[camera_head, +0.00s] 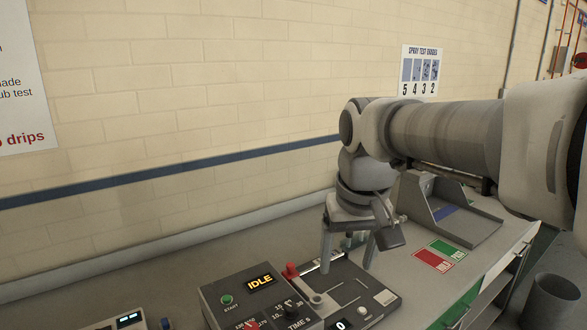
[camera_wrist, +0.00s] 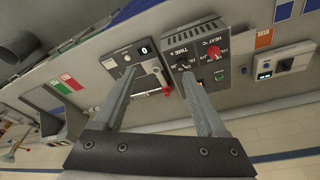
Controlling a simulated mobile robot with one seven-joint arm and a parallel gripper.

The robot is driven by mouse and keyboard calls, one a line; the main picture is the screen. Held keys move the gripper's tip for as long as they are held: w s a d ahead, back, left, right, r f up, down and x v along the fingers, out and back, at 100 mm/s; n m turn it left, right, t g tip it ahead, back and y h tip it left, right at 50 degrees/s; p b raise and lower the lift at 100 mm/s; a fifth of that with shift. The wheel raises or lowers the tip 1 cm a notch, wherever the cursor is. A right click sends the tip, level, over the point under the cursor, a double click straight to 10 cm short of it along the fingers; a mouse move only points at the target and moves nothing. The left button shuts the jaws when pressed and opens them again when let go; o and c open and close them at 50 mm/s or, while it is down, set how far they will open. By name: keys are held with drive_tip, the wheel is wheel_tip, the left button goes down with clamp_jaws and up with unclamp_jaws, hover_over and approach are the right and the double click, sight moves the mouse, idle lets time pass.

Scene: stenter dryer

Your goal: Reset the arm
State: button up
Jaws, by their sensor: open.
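My gripper (camera_head: 347,250) is at the end of my arm, which reaches in from the right in the head view. Its two fingers point down over the dark scale-like device on the bench. The fingers are apart with nothing seen between them. In the wrist view my gripper (camera_wrist: 160,88) also shows open, its fingers on either side of the devices below. The control box (camera_head: 262,297) with the lit IDLE display stands left of the fingers. The dark device (camera_head: 375,298) has a display reading 0 and a red part at its left edge.
The bench (camera_head: 180,275) runs along a brick wall. A red and green card (camera_head: 440,255) and a grey angled stand (camera_head: 470,228) lie to the right. A grey bin (camera_head: 553,300) is at the lower right. Another device (camera_head: 125,322) sits at the lower left.

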drive_tip(key=s+d+f+t, duration=0.1)
drive_tip(key=s+d+f, duration=0.1)
drive_tip(key=s, duration=0.4)
drive_tip(key=s+d+f+m+t, duration=0.1)
drive_tip(key=s+d+f, duration=0.2)
drive_tip(key=s, duration=0.4)
drive_tip(key=shift+d+t, duration=0.3)
drive_tip(key=shift+t, duration=0.1)
drive_tip(key=shift+f, duration=0.1)
